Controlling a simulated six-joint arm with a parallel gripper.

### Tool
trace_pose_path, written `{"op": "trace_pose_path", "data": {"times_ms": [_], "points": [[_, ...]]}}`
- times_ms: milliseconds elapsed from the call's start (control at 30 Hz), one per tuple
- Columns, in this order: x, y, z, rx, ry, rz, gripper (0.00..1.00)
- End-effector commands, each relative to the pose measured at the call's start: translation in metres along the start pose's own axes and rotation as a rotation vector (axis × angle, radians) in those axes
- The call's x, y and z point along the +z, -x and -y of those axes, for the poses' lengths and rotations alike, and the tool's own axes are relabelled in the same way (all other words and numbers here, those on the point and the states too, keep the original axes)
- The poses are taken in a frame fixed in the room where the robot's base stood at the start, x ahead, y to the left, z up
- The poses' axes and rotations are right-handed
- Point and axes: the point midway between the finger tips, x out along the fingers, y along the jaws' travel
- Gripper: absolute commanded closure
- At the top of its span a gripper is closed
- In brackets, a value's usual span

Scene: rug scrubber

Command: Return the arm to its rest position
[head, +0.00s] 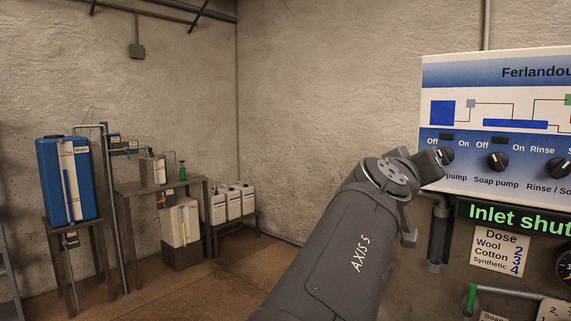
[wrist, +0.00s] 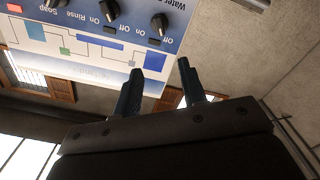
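My arm (head: 335,240) reaches up from the bottom of the head view toward the left edge of the control panel (head: 490,72). My gripper (wrist: 159,67) shows in the wrist view with its two dark fingers apart and nothing held between them. The panel shows upside down beyond the fingertips there. In the head view the arm's end overlaps the panel's left edge, close to the leftmost knob (head: 446,156); the fingers are not clear there. In the wrist view that knob (wrist: 159,23) stands apart from the fingers.
The soap pump knob (head: 498,161) and the rinse/soap knob (head: 558,168) are to the right. Below are a green-lit display (head: 520,218) and a dose card (head: 502,250). A blue tank (head: 52,180) and white canisters (head: 233,203) stand far left. Open floor lies between.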

Motion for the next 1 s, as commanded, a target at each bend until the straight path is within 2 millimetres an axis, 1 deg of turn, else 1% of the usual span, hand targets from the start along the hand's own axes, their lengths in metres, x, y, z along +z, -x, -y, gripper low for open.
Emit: {"op": "trace_pose_path", "data": {"times_ms": [233,367,467,1000], "points": [[0.0,-0.002,0.0,0.0,0.0,0.0,0.62],[0.0,-0.01,0.0,0.001,0.0,0.002,0.62],[0.001,-0.022,0.0,0.0,0.0,0.003,0.62],[0.0,-0.106,0.0,0.001,0.0,0.002,0.62]]}}
